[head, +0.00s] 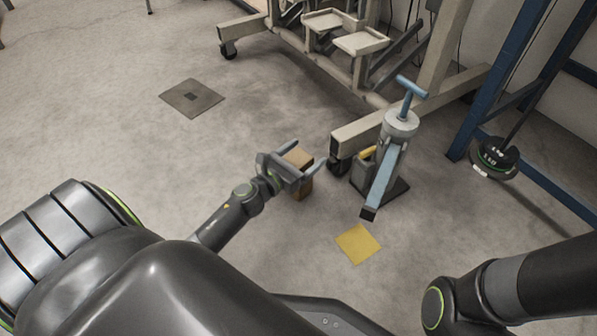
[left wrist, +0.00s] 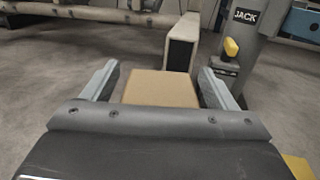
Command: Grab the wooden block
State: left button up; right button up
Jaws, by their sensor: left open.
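The wooden block (head: 304,188) stands on the concrete floor, partly hidden behind my left gripper (head: 303,164) in the head view. In the left wrist view the tan block (left wrist: 160,88) lies between the two fingers of the left gripper (left wrist: 158,85), with a gap on each side. The left gripper is open and its fingers do not appear to touch the block. The block's lower part is hidden behind the gripper body in the wrist view. My right gripper is not in view; only part of the right arm shows at the lower right.
A grey-blue jack (head: 393,150) with a T-handle stands right of the block. A yellow square (head: 358,243) lies on the floor in front. A beige wheeled frame (head: 357,130) is behind the block. A dark floor plate (head: 178,101) lies left.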

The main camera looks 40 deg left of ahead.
pick_arm(q)
jog(key=c, duration=1.6)
jog(key=shift+c, duration=0.2)
